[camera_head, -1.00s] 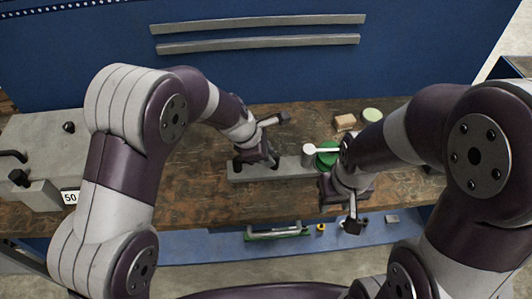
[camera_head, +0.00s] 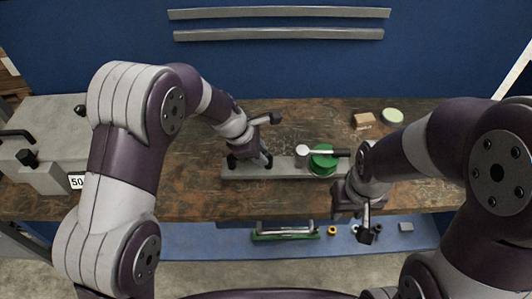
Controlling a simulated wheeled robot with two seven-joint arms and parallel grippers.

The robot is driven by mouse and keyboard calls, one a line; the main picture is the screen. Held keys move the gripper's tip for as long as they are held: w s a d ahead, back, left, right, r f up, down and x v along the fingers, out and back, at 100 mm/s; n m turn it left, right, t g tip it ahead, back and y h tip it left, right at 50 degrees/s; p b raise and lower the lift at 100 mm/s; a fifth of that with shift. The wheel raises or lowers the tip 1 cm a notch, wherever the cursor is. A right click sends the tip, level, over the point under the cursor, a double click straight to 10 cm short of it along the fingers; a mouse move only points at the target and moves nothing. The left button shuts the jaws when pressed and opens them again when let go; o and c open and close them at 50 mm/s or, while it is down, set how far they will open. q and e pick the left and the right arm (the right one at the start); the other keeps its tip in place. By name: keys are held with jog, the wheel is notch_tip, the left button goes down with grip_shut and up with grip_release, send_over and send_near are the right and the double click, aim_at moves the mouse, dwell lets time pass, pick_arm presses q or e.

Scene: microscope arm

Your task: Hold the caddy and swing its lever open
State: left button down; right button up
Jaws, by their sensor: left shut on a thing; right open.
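The caddy (camera_head: 285,170) is a long grey bar lying on the brown workbench, with a round green part (camera_head: 322,166) near its right end. Its lever (camera_head: 321,152) has a white round hub at the left and a dark grip at the right, and lies across the green part, pointing right. My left gripper (camera_head: 250,162) is shut on the left part of the caddy; its fingers hide some of it. My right gripper (camera_head: 346,208) is open, in front of the caddy's right end and apart from the lever grip. Its fingertips are hard to make out.
A tan block (camera_head: 363,120) and a pale green disc (camera_head: 392,116) lie behind on the right. A grey machine (camera_head: 45,150) marked 50 stands at the left. A green-and-grey tool (camera_head: 285,231) and small parts lie on the blue lower shelf (camera_head: 200,240). The bench behind the caddy is clear.

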pick_arm(q)
jog(key=shift+w+a+f+b, duration=0.35)
jog(key=shift+a+f+b, duration=0.25)
jog(key=shift+a+f, duration=0.2)
jog(key=shift+w+a+f+b, duration=0.3)
jog(key=shift+a+f+b, duration=0.3)
jog(key=shift+a+f, duration=0.15)
jog(key=shift+w+a+f+b, duration=0.2)
jog(key=shift+a+f+b, duration=0.15)
jog(key=shift+a, duration=0.2)
jog(key=shift+w+a+f+b, duration=0.25)
jog(key=shift+a+f, duration=0.15)
jog(key=shift+a, duration=0.1)
jog(key=shift+s+f, duration=0.15)
jog(key=shift+f, duration=0.25)
